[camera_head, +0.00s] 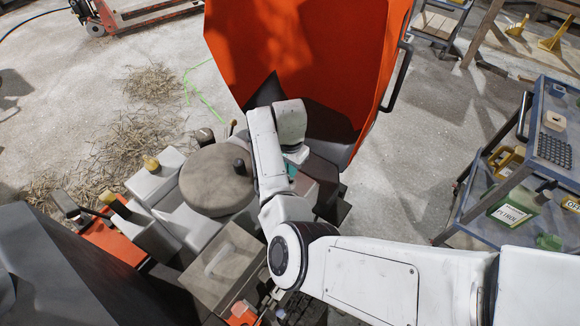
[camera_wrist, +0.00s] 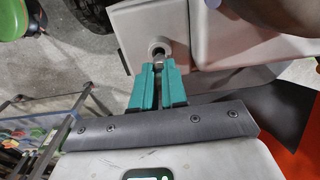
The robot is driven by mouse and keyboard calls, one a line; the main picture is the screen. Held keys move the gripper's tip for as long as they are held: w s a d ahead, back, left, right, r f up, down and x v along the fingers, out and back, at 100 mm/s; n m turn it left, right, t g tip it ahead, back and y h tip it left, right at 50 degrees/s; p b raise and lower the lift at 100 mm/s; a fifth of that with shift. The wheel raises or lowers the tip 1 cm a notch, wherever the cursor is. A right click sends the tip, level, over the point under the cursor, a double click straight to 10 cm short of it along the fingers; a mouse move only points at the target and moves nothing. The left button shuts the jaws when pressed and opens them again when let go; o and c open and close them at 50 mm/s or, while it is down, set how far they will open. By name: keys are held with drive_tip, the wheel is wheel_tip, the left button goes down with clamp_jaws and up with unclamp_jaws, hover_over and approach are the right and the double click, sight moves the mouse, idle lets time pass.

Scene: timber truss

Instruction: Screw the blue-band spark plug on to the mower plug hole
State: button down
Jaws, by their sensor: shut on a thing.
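In the wrist view my gripper (camera_wrist: 160,69) has teal fingers, closed close together on a small grey metal piece, the spark plug (camera_wrist: 160,60). Only a short end of the plug shows beyond the fingertips; its blue band cannot be made out. The plug hole (camera_wrist: 158,48), a dark opening in a round pale boss on a light block, lies directly ahead of the plug end. I cannot tell whether the plug touches or enters it. In the head view my gripper (camera_head: 291,171) is mostly hidden by my arm beside the mower engine (camera_head: 217,180).
An orange mower hood (camera_head: 305,60) stands raised behind the engine, close to my arm. A tool trolley (camera_head: 515,215) with a petrol can (camera_head: 513,208) stands at the right. Straw (camera_head: 120,135) lies on the concrete floor, which is clear between hood and trolley.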

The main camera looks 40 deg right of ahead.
drive_tip(key=shift+f+b, duration=0.65)
drive_tip(key=shift+f, duration=0.45)
drive_tip(key=c, duration=1.1)
unclamp_jaws()
wheel_tip(320, 180, up, 11)
drive_tip(key=shift+f+p, duration=0.1)
drive_tip(key=shift+p, duration=0.4)
